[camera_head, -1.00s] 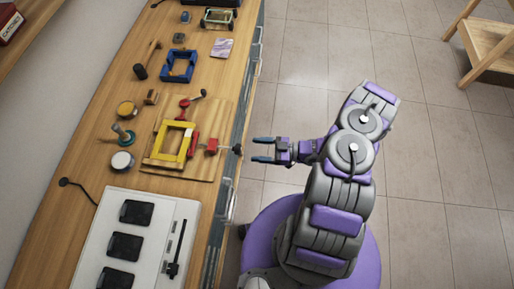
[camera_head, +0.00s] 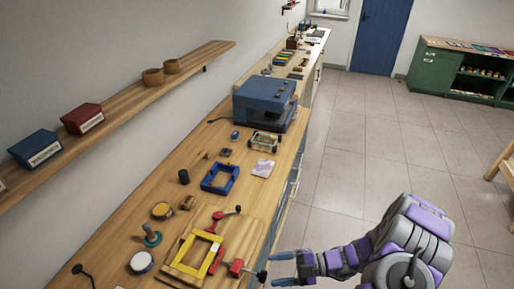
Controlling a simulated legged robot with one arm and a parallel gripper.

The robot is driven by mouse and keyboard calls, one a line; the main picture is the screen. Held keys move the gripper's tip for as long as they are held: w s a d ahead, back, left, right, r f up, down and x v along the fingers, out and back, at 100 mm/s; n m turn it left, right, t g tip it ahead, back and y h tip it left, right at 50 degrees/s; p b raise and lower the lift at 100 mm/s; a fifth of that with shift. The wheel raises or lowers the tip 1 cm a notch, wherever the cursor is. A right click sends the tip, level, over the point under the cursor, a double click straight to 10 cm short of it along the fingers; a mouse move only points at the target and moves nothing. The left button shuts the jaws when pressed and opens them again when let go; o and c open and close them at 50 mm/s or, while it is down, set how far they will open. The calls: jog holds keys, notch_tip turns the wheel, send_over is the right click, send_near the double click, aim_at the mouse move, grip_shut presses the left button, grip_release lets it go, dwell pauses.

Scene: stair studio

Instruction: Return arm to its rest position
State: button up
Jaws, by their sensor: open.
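My gripper (camera_head: 283,268) is at the lower middle of the head view, its blue fingers open and empty. My purple and grey arm is bent at the lower right and cut off by the bottom edge. The gripper is beside the bench's right edge, just right of a red clamp part (camera_head: 237,267) with a dark handle. A yellow frame (camera_head: 196,254) lies on a wooden board (camera_head: 239,236) on the bench.
The long wooden bench (camera_head: 130,222) runs along the left wall, with a blue frame (camera_head: 221,179) and a blue machine (camera_head: 264,102). A wall shelf (camera_head: 110,112) holds boxes. Open tiled floor (camera_head: 350,180) lies right of the bench. A green cabinet (camera_head: 437,68) stands at the back.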

jog(key=s+a+r+n+g+h+b, duration=0.1)
jog(key=s+r+n+g+h, duration=0.15)
jog(key=r+n, duration=0.4)
jog(key=s+r+n+g+h, duration=0.1)
jog(key=s+r+n+h, duration=0.25)
jog(key=n, duration=0.65)
jog(key=s+a+r+n+g+h+b, duration=0.15)
jog(key=s+r+n, duration=0.25)
jog(key=n, duration=0.4)
jog(key=s+d+r+n+t+h+b, duration=0.1)
jog(key=s+d+n+h, duration=0.3)
jog(key=n, duration=0.6)
jog(key=s+d+r+n+t+h+b, duration=0.1)
jog(key=s+d+r+n+t+h, duration=0.2)
jog(key=s+n, duration=0.5)
jog(key=d+r+n+h, duration=0.1)
jog(key=d+n+h, duration=0.1)
jog(key=shift+d+r, duration=0.3)
